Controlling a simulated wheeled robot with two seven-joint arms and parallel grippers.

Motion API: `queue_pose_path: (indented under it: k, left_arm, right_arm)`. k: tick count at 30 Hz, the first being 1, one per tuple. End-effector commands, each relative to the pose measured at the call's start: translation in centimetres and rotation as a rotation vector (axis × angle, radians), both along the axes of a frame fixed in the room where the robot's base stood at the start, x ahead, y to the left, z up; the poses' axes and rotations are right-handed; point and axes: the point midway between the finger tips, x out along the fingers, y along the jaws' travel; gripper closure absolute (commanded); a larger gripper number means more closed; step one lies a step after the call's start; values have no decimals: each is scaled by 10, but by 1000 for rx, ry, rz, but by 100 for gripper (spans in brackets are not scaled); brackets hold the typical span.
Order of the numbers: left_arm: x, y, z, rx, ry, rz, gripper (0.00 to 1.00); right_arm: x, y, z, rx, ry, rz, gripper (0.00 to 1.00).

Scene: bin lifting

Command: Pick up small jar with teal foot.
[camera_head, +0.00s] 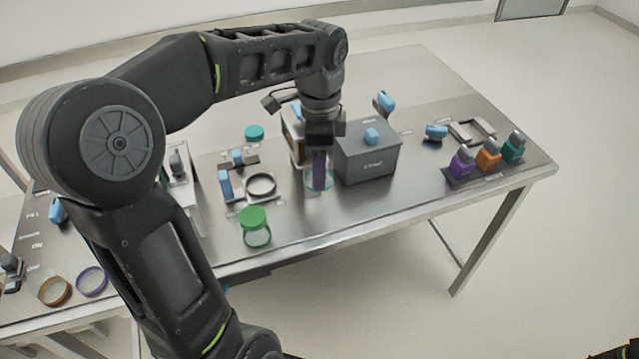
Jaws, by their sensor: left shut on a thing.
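The fingers hide the jar's top. I cannot tell whether its foot touches the table.
A grey box (368,153) stands close on the jar's right. Purple, orange and green items (488,154) stand at right. The table's front right is clear.

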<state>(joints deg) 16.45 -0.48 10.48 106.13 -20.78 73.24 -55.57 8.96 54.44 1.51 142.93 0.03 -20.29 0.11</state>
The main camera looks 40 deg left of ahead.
Motion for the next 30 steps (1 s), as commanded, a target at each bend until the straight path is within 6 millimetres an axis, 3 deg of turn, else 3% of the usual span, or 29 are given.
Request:
queue_pose_path:
  k: [5, 9, 30]
  left_arm:
    - [1, 0, 40, 0, -5, -1, 91]
    - [0, 0, 64, 0, 0, -1, 91]
    - [0, 0, 69, 0, 0, -1, 91]
  right_arm:
    - [0, 0, -1, 0, 0, 0, 26]
    - [-1, -1, 19, -3, 4, -1, 26]
    - [-3, -1, 20, -6, 8, -2, 26]
